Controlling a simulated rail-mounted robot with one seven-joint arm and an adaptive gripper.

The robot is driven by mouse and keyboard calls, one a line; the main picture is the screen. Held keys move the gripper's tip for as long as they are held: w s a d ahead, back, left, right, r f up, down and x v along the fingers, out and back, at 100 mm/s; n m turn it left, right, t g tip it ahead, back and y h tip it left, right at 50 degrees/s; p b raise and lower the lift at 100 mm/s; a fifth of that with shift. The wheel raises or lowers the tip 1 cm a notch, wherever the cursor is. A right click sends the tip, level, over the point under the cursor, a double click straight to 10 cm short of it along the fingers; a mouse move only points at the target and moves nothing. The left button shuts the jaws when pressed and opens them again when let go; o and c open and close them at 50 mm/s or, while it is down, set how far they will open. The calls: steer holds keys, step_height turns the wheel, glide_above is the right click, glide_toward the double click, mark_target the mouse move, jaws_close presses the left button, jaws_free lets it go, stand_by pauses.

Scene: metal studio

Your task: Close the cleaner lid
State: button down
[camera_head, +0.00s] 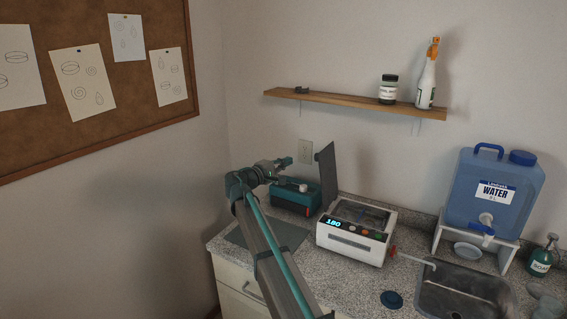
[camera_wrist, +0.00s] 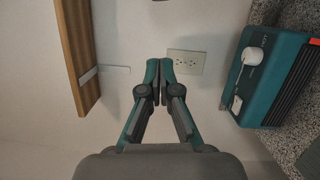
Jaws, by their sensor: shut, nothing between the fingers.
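The cleaner (camera_head: 352,236) is a white box with a lit display reading 180 and several buttons, standing on the counter. Its dark grey lid (camera_head: 327,174) stands open, nearly upright at the cleaner's left side. My gripper (camera_head: 289,162) is left of the lid in the head view, above the teal device, and looks apart from the lid. In the wrist view my gripper (camera_wrist: 161,66) has its fingertips together with nothing between them, pointing towards the wall. The cleaner and lid are not recognisable in the wrist view.
A teal device (camera_head: 294,197) stands left of the cleaner, behind a dark mat (camera_head: 268,234). A wall outlet (camera_wrist: 187,62) is near my fingertips in the wrist view. A wooden shelf (camera_head: 350,101) hangs above. A sink (camera_head: 462,292) and water jug (camera_head: 492,195) are to the right.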

steer(key=w+d+p, duration=0.2)
steer(key=d+p, duration=0.2)
steer(key=d, duration=0.4)
steer(key=shift+d+r, duration=0.15)
steer(key=shift+r, duration=0.15)
